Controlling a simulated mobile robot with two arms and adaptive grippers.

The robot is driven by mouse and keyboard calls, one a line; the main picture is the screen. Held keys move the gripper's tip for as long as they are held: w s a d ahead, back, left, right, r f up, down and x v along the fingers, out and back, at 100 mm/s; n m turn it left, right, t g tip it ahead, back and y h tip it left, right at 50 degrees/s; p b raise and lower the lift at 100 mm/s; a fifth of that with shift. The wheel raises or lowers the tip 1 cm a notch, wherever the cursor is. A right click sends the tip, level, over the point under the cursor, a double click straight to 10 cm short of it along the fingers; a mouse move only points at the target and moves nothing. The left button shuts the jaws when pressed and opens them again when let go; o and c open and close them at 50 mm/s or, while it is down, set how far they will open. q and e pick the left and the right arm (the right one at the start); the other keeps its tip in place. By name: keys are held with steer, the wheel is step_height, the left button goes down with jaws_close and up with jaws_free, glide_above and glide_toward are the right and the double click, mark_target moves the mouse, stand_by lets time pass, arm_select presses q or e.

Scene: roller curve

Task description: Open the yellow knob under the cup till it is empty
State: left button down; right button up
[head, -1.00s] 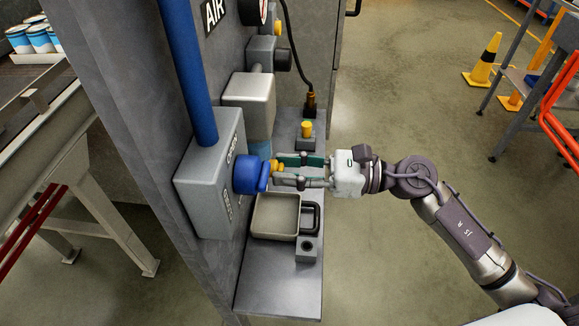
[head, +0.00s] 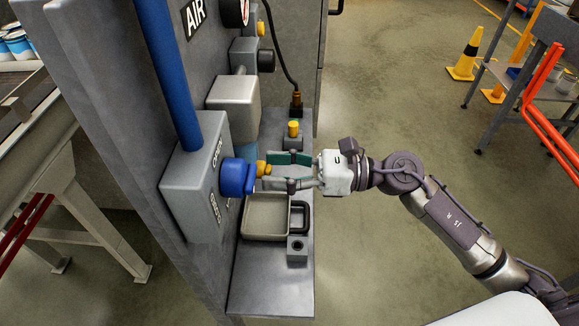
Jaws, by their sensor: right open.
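The small yellow knob (head: 263,168) sticks out under the clear bluish cup (head: 246,133), which hangs below a grey metal housing (head: 233,98) on the panel. The cup is partly hidden, so I cannot tell its liquid level. My right gripper (head: 272,171) is open, pointing left at the knob, with one finger above and one below its level. I cannot tell whether the fingers touch it. A large blue knob (head: 236,177) on a grey switch box (head: 198,180) sits just left of the yellow knob. My left gripper is not in view.
A beige tray (head: 265,235) with a dark handle (head: 300,218) sits on the metal shelf (head: 270,292) below the gripper. A small post with a yellow top (head: 293,129) stands behind the gripper. Open floor lies right of the shelf; a yellow cone (head: 468,58) is far off.

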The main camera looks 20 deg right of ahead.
steer(key=v, duration=1.2)
